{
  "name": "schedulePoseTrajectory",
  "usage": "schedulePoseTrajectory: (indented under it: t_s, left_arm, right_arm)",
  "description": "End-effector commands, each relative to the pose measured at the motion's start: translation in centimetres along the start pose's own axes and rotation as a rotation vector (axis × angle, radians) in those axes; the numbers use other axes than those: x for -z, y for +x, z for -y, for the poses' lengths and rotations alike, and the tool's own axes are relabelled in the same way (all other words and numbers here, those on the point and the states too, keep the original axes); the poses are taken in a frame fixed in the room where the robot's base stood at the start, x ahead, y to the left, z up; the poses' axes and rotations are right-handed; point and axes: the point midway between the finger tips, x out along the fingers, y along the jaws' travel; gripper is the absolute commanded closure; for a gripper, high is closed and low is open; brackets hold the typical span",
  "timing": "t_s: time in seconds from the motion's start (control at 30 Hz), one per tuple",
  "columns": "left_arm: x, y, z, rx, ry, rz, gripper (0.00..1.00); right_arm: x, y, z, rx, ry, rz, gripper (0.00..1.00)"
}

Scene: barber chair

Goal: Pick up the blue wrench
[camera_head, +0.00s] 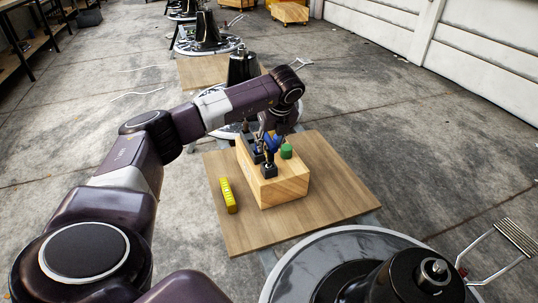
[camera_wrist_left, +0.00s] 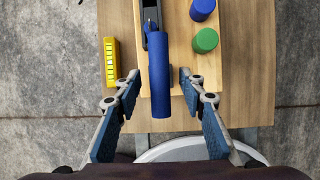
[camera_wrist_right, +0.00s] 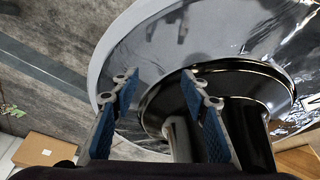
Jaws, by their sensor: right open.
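The blue wrench (camera_wrist_left: 160,70) has a thick blue handle and a dark metal end, and lies on a wooden block (camera_wrist_left: 182,60). My left gripper (camera_head: 265,156) is over the block, pointing down. In the left wrist view it is open, with one finger on each side of the handle and a gap on both sides. My right gripper (camera_wrist_right: 160,76) is open and empty, above a round metal chair base (camera_wrist_right: 120,60).
A green cylinder (camera_wrist_left: 205,40) and a blue cylinder (camera_wrist_left: 202,9) stand on the block right of the wrench. A yellow object (camera_head: 228,195) lies on the wooden board (camera_head: 335,180) left of the block. A chair base (camera_head: 330,255) is nearer to me.

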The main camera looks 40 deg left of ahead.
Motion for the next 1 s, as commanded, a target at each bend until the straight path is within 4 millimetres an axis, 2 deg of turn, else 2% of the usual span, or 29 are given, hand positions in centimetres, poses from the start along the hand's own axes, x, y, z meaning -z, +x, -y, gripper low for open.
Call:
schedulePoseTrajectory:
  t_s: [0.03,0.2,0.5,0.83,1.0]
  left_arm:
    - [0.3,1.2,-0.1,-0.003,0.001,-0.001,0.63]
    - [0.3,3.1,-0.1,-0.002,0.001,-0.001,0.63]
    - [0.2,3.4,-0.1,0.0,0.001,-0.001,0.64]
    - [0.2,3.4,-0.1,0.0,0.001,-0.001,1.0]
    - [0.2,3.4,-0.1,0.0,0.001,-0.001,1.0]
  right_arm:
    - [-0.1,0.5,0.0,0.0,0.0,0.0,0.58]
    - [-0.2,0.8,0.0,0.0,0.0,0.0,0.58]
    - [-0.3,0.8,0.0,0.0,0.0,0.001,0.58]
    - [-0.3,0.8,0.0,0.0,-0.001,0.001,0.58]
    - [-0.3,0.8,0.0,0.0,-0.001,0.001,0.58]
